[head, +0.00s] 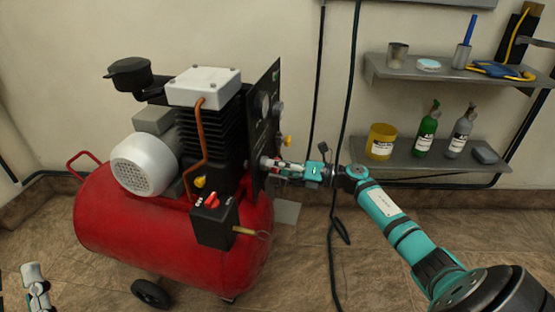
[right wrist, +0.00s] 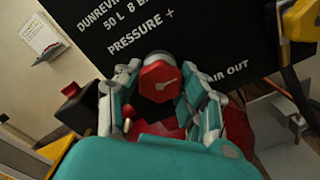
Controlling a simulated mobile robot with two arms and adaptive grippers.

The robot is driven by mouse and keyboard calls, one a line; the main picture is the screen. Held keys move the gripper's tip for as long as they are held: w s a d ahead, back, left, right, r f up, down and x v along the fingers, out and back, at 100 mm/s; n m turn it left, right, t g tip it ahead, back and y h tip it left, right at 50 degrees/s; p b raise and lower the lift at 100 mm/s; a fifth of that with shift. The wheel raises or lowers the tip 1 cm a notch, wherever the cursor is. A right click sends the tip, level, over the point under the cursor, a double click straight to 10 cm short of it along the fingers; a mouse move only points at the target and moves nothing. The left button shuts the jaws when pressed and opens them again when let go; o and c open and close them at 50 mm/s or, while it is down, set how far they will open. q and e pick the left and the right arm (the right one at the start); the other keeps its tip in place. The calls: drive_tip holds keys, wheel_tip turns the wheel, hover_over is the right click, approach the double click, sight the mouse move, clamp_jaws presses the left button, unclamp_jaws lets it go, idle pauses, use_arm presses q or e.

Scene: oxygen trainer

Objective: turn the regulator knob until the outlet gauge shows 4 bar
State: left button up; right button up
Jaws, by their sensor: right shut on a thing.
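The red regulator knob (right wrist: 160,80) faces me in the right wrist view, with a pale pointer mark on its front. It sits under the word PRESSURE on the black panel (right wrist: 190,30). My right gripper (head: 274,166) is at the panel's front in the head view. In the right wrist view its two fingers (right wrist: 158,95) are shut on the knob from both sides. A round gauge (head: 263,105) is on the upper panel, seen too obliquely to read. At the lower left of the head view, part of my left gripper (head: 36,287) shows; its jaws are unclear.
The panel is fixed to a red compressor tank (head: 150,235) with a white motor (head: 145,163). A switch box (head: 214,222) stands out in front. Black cables (head: 335,150) hang behind my right arm. Wall shelves (head: 440,78) with bottles and cups are at right.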

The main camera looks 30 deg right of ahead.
drive_tip(key=shift+r+m+p, duration=0.15)
drive_tip(key=shift+m+p, duration=0.45)
drive_tip(key=shift+m, duration=0.4)
use_arm(q)
drive_tip(key=w+f+g+y+p, duration=0.2)
drive_tip(key=w+f+g+y, duration=0.15)
drive_tip(key=f+g, duration=0.6)
use_arm(e)
drive_tip(key=m, duration=0.2)
drive_tip(key=shift+m, duration=0.3)
drive_tip(key=m+p, duration=0.1)
drive_tip(key=m, duration=0.3)
drive_tip(key=shift+d+p, duration=0.1)
drive_tip(key=shift+p, duration=0.3)
use_arm(q)
drive_tip(key=s+a+f+g, duration=0.1)
drive_tip(key=s+f+g, duration=0.1)
drive_tip(key=f, duration=0.4)
drive_tip(key=s+a+f+g+y, duration=0.1)
drive_tip(key=s+a+f+g, duration=0.1)
drive_tip(key=f, duration=0.4)
drive_tip(key=shift+a+f+n+g, duration=0.2)
drive_tip(key=shift+f+n+g, duration=0.1)
drive_tip(key=shift+g, duration=0.55)
use_arm(e)
drive_tip(key=shift+m, duration=0.4)
drive_tip(key=o, duration=1.2)
drive_tip(key=shift+f, duration=0.2)
